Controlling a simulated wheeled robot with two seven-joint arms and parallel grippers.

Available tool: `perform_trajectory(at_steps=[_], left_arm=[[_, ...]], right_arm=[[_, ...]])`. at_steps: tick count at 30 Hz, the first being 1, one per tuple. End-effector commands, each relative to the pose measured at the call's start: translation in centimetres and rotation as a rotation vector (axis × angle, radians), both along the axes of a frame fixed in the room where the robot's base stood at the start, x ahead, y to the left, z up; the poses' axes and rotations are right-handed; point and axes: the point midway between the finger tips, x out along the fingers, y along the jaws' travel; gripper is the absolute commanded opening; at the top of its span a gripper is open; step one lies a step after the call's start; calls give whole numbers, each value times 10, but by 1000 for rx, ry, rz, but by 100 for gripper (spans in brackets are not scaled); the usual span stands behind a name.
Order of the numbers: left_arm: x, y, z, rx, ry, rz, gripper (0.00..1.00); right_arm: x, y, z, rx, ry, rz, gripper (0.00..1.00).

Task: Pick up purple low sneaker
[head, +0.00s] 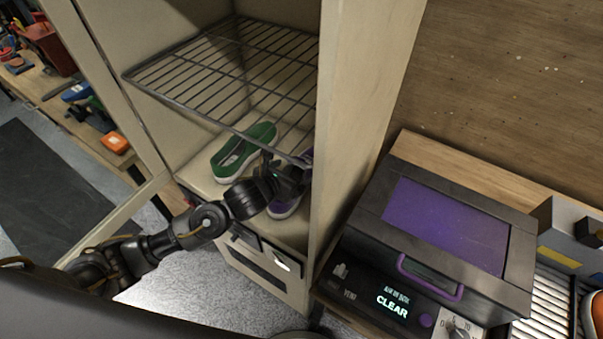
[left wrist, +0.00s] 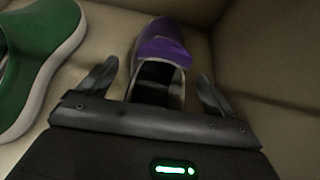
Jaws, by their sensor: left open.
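The purple low sneaker (head: 283,207) stands on the cabinet floor below the wire rack, at the right wall. In the head view my left gripper (head: 296,172) covers much of it. In the left wrist view the purple sneaker (left wrist: 164,50) lies straight ahead, its dark opening toward me and its purple toe away. My left gripper (left wrist: 158,85) is open, with one finger on each side of the shoe's heel end. I see no grip on the shoe. My right gripper is not in view.
A green sneaker (head: 243,150) stands left of the purple one; it also shows in the left wrist view (left wrist: 40,50). The wire rack (head: 225,70) hangs above. The cabinet's right wall (head: 350,110) is close. A purple-lidded machine (head: 440,225) stands outside at right.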

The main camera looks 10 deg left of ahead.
Motion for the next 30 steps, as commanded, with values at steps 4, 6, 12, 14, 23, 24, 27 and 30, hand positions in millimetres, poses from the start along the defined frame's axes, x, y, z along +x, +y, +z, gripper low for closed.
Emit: perform_trajectory(at_steps=[4, 6, 12, 14, 23, 24, 27, 30], left_arm=[[16, -7, -8, 0, 2, 1, 91], [20, -9, -11, 0, 1, 0, 91], [23, -9, -13, 0, 1, 0, 91], [23, -9, -13, 0, 1, 0, 91], [22, -9, -13, -1, 0, 0, 54], [22, -9, -13, -1, 0, 0, 49], [22, -9, -13, 0, 0, 0, 36], [22, -9, -13, -1, 0, 0, 23]], right_arm=[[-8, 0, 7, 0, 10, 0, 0], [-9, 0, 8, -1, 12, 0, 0], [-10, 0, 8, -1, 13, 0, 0], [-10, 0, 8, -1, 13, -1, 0], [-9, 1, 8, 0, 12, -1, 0], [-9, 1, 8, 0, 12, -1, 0], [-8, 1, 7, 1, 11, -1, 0], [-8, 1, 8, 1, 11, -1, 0]])
